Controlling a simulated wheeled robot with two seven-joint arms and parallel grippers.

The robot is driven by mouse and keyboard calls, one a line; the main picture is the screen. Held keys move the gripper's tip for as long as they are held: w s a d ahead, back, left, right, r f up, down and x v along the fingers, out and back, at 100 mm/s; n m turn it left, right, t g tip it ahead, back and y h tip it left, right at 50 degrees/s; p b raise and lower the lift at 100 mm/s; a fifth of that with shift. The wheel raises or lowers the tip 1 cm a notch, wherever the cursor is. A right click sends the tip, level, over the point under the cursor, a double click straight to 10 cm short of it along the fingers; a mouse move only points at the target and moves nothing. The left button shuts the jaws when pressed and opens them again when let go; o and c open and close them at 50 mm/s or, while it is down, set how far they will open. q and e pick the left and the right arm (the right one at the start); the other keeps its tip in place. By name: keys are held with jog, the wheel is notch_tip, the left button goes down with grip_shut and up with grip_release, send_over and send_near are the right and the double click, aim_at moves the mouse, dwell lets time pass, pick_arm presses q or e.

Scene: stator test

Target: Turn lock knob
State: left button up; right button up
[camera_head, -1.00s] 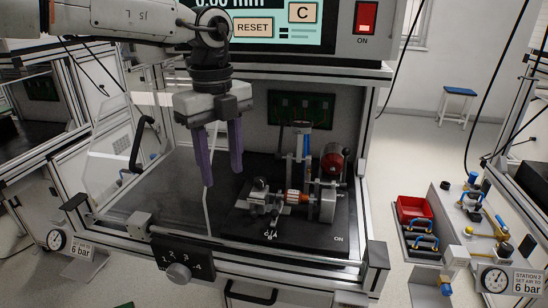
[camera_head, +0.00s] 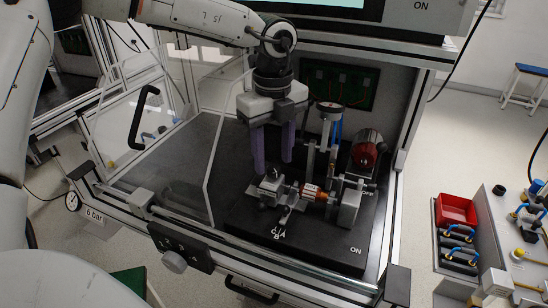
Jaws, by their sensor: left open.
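My left gripper (camera_head: 272,164) hangs with its two purple fingers pointing down, spread apart and empty. It shows above and behind the metal clamp block (camera_head: 269,188) at the left end of the test fixture; contact is not visible. A copper-coloured stator part (camera_head: 311,192) lies in the fixture, right of the block. A round grey knob (camera_head: 173,262) sits on a black panel at the cabinet's front left. I cannot tell which of these is the lock knob. My right gripper is not in view.
A clear door with a black handle (camera_head: 143,117) stands open at the left. A red-faced round unit (camera_head: 368,150) and an upright post with a round top (camera_head: 331,108) stand behind the fixture. A red bin (camera_head: 456,211) is on the right bench. The cabinet floor's left part is clear.

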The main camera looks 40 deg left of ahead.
pick_arm(q)
jog(key=shift+f, duration=0.85)
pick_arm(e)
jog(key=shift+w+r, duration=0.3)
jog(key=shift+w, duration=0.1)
